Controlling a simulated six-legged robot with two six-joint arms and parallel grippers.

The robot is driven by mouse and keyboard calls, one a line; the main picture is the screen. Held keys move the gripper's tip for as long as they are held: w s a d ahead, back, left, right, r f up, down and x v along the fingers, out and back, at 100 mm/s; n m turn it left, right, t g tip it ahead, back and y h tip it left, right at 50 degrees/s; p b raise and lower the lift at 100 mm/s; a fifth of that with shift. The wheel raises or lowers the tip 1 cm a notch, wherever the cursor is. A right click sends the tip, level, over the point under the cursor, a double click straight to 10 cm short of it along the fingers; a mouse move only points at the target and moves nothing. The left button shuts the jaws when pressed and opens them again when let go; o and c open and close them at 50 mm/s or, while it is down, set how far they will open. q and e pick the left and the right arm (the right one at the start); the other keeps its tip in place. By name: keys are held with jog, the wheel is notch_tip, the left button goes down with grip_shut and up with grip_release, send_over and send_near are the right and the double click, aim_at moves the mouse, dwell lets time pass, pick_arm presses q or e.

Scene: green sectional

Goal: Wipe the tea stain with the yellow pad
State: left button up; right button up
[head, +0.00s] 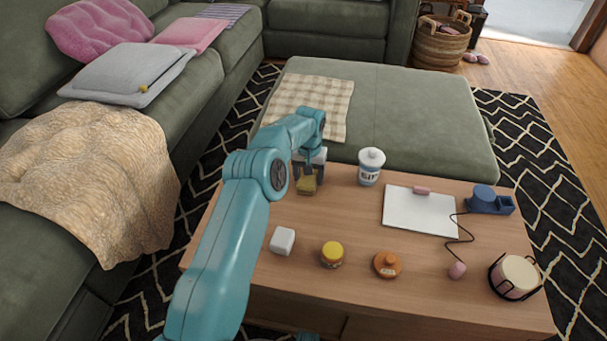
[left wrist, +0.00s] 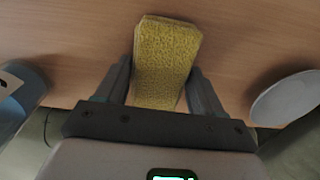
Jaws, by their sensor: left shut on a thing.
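The yellow pad (head: 306,185) is at the far left part of the wooden coffee table. My left gripper (head: 308,173) is shut on it, pointing down. In the left wrist view the yellow pad (left wrist: 165,62) sits between the two fingers (left wrist: 163,85), over bare wood. I cannot tell whether it touches the table. No tea stain can be made out; the arm and pad may hide it. My right gripper is not in view.
On the coffee table (head: 345,292) stand a white jar (head: 371,166), a white block (head: 282,241), a yellow-lidded jar (head: 332,254), an orange item (head: 387,264), a white board (head: 420,211), a blue tape dispenser (head: 490,200) and a round holder (head: 515,277). A green ottoman (head: 410,115) adjoins behind.

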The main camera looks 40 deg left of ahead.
aim_at(340, 188)
pick_arm(q)
jog(key=shift+w+d+f, duration=0.1)
jog(key=shift+w+d, duration=0.25)
jog(key=shift+d, duration=0.3)
jog(key=shift+w+d, duration=0.35)
jog(key=shift+d, duration=0.3)
jog(key=shift+w+d+f, duration=0.1)
jog(key=shift+w+d, duration=0.25)
jog(key=shift+d, duration=0.3)
jog(key=shift+w+d+r+b, duration=0.15)
jog(key=shift+w+d, duration=0.2)
jog(key=shift+d, duration=0.3)
jog(key=shift+w+d+f+b, duration=0.15)
jog(key=shift+w+d, duration=0.25)
jog(key=shift+d, duration=0.3)
jog(key=shift+w+d+r+b, duration=0.15)
jog(key=shift+w+d, duration=0.2)
jog(key=shift+d, duration=0.3)
jog(key=shift+w+d, duration=0.2)
jog(key=shift+d, duration=0.2)
jog(key=shift+r, duration=0.1)
notch_tip(340, 188, up, 6)
jog(key=p, duration=0.4)
jog(key=shift+r+p, duration=0.1)
jog(key=shift+p, duration=0.3)
